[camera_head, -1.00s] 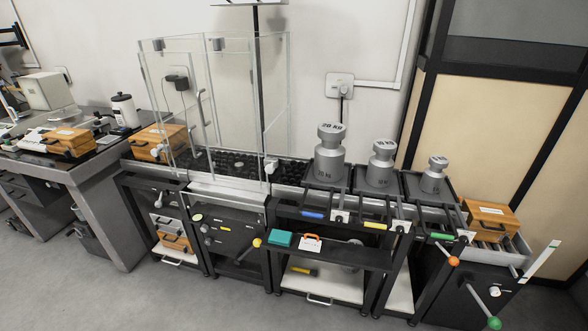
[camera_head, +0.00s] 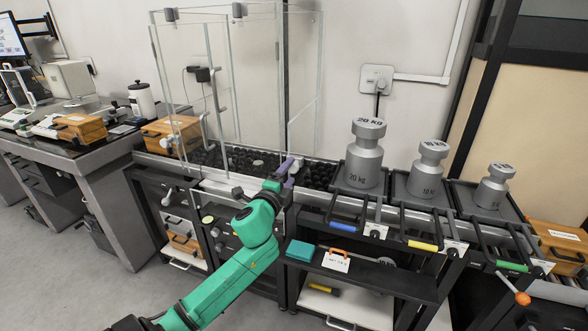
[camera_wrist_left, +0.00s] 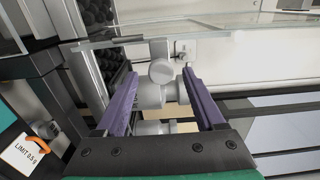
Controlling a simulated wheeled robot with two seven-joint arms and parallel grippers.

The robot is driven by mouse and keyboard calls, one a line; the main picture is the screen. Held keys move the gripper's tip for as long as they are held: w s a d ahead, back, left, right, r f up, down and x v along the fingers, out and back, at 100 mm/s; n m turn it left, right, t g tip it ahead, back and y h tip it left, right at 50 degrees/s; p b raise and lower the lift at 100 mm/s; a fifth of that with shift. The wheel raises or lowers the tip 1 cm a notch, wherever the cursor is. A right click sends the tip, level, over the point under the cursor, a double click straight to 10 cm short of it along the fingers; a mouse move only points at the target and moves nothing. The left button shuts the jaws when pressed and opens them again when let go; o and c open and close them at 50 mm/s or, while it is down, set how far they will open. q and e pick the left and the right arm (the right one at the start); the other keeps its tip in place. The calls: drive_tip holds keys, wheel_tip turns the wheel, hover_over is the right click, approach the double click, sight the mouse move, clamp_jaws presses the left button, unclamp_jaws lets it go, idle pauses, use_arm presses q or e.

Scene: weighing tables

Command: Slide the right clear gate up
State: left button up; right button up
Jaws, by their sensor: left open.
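The clear enclosure stands over a bed of dark rollers in the head view. Its right clear gate (camera_head: 305,90) is a tall transparent pane; its exact edges are hard to make out. A pale knob (camera_head: 297,165) sits low at the enclosure's front right. My left gripper (camera_head: 287,172) is at this knob, with its arm coming up from below. In the left wrist view, the purple fingers are apart, with a round white knob (camera_wrist_left: 162,72) between their tips. I cannot tell whether they touch it. My right gripper is not in view.
Three grey weights, the largest (camera_head: 364,155) nearest the enclosure, stand on trays to the right. A teal block (camera_head: 300,250) and an orange-handled tag (camera_head: 336,262) lie on the shelf below. A wooden box (camera_head: 172,137) stands left of the enclosure.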

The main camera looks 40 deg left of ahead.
sight(292, 169)
use_arm(q)
drive_tip(key=x, duration=0.3)
drive_tip(key=shift+w+a, duration=0.1)
drive_tip(key=shift+w, duration=0.15)
clamp_jaws()
idle(1.2)
